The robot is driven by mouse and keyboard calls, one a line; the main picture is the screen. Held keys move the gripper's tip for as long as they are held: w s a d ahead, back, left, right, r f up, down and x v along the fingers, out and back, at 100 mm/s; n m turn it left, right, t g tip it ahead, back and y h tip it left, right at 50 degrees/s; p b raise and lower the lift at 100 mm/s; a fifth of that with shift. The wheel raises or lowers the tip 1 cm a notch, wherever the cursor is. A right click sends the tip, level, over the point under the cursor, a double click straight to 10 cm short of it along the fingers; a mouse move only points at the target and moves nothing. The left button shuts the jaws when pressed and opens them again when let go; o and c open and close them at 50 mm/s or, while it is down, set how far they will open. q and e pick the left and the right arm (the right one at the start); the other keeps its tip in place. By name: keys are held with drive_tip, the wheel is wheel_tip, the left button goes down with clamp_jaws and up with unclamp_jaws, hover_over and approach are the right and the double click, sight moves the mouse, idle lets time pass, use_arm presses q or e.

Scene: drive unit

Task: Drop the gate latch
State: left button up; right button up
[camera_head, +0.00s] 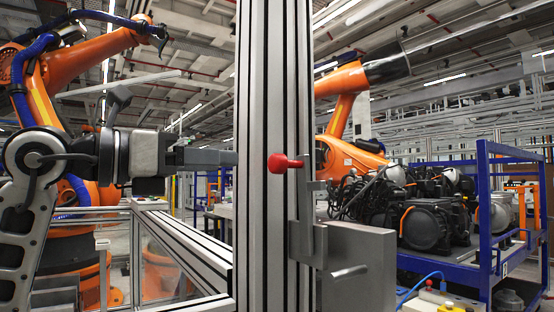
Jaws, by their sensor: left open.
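The gate latch has a red knob (278,163) on a short red stem that points left across the aluminium post. A grey metal latch bracket (308,230) runs down the post below and right of the knob. A grey latch box (357,270) with a short lever handle (348,272) sits at the lower right of the post. My left gripper (225,158) comes in from the left at about knob height. It is open and holds nothing visible. Its fingers reach the post's left edge, apart from the knob in the picture; their tips may be hidden there. My right gripper is not in view.
The tall aluminium post (250,90) fills the middle. A fence rail (185,250) with clear panels runs at lower left. Orange robot arms (345,110) stand behind. A blue rack (484,220) with black drive units (425,225) stands at the right.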

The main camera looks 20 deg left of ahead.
sight(271, 164)
use_arm(q)
drive_tip(key=p+x, duration=0.2)
drive_tip(key=x, duration=0.9)
drive_tip(key=shift+w+d+p, duration=0.25)
drive_tip(key=shift+p, duration=0.05)
clamp_jaws()
